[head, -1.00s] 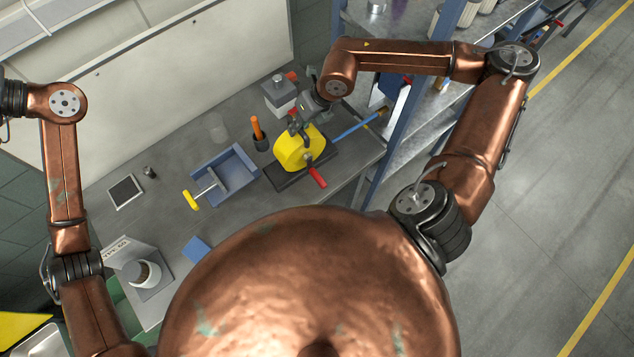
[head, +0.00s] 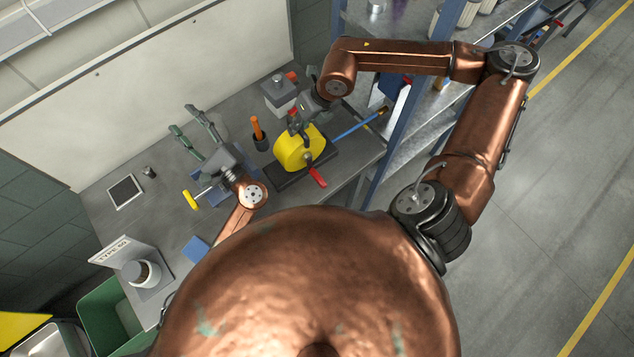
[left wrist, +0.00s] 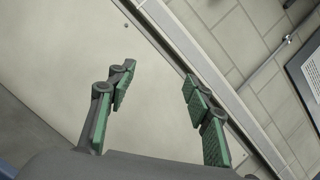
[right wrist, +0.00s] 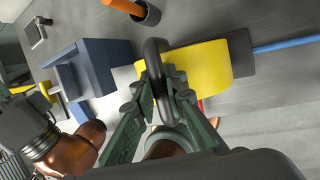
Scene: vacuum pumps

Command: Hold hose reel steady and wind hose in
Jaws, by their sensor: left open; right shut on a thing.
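The hose reel (head: 293,155) is a yellow drum on a dark base plate (head: 284,182) on the bench, with a red crank grip (head: 318,178) at its near side. A blue hose (head: 352,131) runs from it to the right. My right gripper (head: 297,125) is shut on a dark looped handle (right wrist: 153,58) at the reel's top; the yellow drum (right wrist: 205,72) also shows in the right wrist view. My left gripper (head: 184,119) is open and empty, raised over the bench left of the reel. The left wrist view shows its spread fingers (left wrist: 159,78) facing the wall panel.
An orange-handled tool (head: 257,128) stands in a dark cup behind. Shelving (head: 398,135) bounds the right side.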

